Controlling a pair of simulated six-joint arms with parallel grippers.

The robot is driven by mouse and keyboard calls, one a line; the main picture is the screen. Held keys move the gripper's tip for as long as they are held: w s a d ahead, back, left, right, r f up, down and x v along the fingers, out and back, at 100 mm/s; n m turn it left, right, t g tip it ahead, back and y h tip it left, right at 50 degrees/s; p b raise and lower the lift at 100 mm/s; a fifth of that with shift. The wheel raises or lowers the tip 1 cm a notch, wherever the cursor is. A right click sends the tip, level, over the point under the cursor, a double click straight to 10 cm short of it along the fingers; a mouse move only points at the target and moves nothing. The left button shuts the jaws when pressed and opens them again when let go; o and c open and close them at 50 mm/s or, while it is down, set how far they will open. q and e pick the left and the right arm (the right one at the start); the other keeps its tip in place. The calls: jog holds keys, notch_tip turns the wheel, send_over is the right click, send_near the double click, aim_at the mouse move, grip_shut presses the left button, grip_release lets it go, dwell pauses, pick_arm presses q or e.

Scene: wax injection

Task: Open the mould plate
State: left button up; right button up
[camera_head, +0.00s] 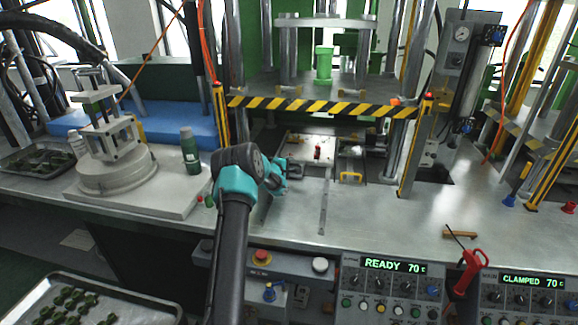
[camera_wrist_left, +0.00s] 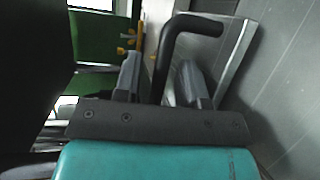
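The mould plate (camera_head: 306,141) lies in the press below the striped bar, a light metal plate with a small red-topped part on it. In the left wrist view a black bent handle (camera_wrist_left: 190,22) stands out from a pale metal plate (camera_wrist_left: 228,50). My left gripper (camera_head: 289,170), teal and black, is at the front edge of the mould plate. In the left wrist view its two grey fingers (camera_wrist_left: 161,82) are apart, with the handle's bar between them and gaps showing on both sides. The left gripper hides part of the handle in the head view. My right gripper is not in view.
A second plate with a yellow handle (camera_head: 351,177) lies just right of the mould plate. The striped bar (camera_head: 322,106) crosses above. A green bottle (camera_head: 190,150) stands at left. A red-handled tool (camera_head: 467,272) is at front right.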

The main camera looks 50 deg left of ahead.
pick_arm(q)
jog(key=shift+c, duration=0.5)
grip_shut()
jog(key=shift+d, duration=0.15)
